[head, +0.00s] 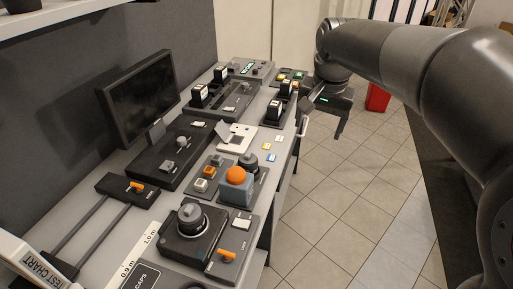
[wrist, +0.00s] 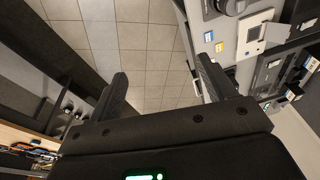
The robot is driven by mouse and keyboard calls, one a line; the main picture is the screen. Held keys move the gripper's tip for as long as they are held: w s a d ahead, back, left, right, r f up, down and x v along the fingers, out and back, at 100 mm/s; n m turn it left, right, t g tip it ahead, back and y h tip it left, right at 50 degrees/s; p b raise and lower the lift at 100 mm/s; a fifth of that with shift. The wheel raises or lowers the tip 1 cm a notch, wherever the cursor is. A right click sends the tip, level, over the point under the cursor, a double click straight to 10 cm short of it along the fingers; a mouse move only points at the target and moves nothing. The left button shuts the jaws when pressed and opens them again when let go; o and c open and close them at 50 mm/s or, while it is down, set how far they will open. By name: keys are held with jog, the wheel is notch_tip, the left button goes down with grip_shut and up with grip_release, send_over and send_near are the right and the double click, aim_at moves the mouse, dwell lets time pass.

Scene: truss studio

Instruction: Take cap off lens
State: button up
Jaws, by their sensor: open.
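A dark box-shaped body (head: 183,240) sits on the near part of the bench in the head view. A round grey lens-like piece with a cap-like top (head: 190,211) stands upright on it. I cannot tell where cap and lens meet. My gripper (head: 323,120) is beyond it to the upper right, over the aisle side of the bench edge, apart from it. In the wrist view my gripper (wrist: 162,75) is open and empty, with floor tiles between its fingers. A dark round part at the top of the wrist view is cut off and unclear.
A holder marked CAPS (head: 145,277) lies at the near bench edge. An orange dome on a grey box (head: 237,178), an orange-handled lever (head: 228,255) and a monitor (head: 140,98) stand nearby. A red bin (head: 378,98) is on the floor. The tiled aisle is clear.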

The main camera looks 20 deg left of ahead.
jog(key=w+a+f+g, duration=0.1)
jog(key=w+a+f, duration=0.1)
jog(key=a, duration=0.3)
jog(key=w+a+f, duration=0.1)
jog(key=w+a, duration=0.2)
jog(key=a, duration=0.2)
jog(key=g, duration=0.1)
send_over(248, 154)
notch_tip(248, 154, down, 6)
jog(key=shift+m+h, duration=0.4)
notch_tip(248, 154, down, 10)
jog(key=shift+f, duration=0.15)
jog(key=shift+c, duration=0.6)
jog(key=c, duration=1)
